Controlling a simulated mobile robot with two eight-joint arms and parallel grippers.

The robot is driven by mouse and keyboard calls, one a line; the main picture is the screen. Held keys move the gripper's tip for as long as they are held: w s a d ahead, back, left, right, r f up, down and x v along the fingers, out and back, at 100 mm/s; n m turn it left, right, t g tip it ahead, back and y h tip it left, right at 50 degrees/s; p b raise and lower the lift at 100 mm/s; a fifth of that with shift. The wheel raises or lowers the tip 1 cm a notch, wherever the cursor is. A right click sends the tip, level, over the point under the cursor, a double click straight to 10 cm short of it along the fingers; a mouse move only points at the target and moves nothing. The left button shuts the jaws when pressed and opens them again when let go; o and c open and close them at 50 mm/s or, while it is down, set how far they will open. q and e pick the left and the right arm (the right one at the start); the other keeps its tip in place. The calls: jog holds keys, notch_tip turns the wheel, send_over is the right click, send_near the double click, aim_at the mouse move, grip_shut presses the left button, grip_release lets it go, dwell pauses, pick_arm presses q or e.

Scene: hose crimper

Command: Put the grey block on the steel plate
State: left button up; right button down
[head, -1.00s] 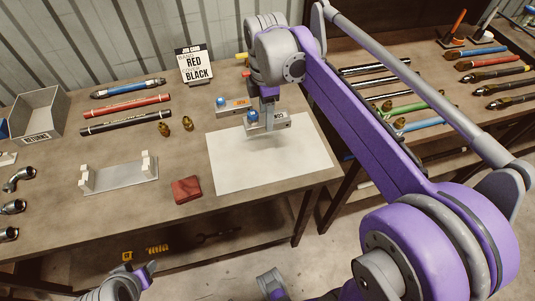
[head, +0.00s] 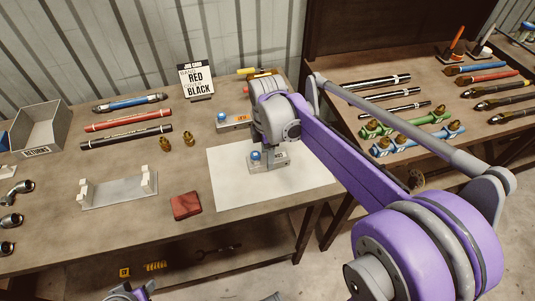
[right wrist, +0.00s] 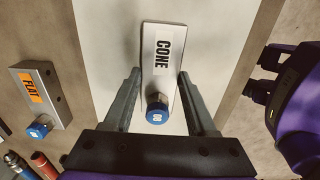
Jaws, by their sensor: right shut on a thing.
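The grey block marked CONE (head: 283,160), with a blue knob at one end, is over the pale flat plate (head: 232,188) on the bench. My right gripper (head: 268,167) is shut on it from above. In the right wrist view the block (right wrist: 161,28) lies between the two fingers (right wrist: 158,74), with the plate (right wrist: 108,40) behind it. I cannot tell whether the block touches the plate. My left gripper (head: 128,292) is only partly in view at the bottom edge, and its jaws are unclear.
A second grey block marked FLAT (head: 234,121) lies behind the plate. A dark red block (head: 186,205) sits left of it, near a metal bracket (head: 120,192) with white posts. Hoses, brass fittings (head: 165,144) and a grey bin (head: 62,128) are further left. The plate's left part is clear.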

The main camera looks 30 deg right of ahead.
jog(key=shift+f, duration=0.15)
jog(key=shift+c, duration=1)
grip_release()
jog(key=shift+r, duration=0.45)
notch_tip(320, 180, up, 12)
jog(key=p, duration=0.1)
jog(key=shift+f, duration=0.25)
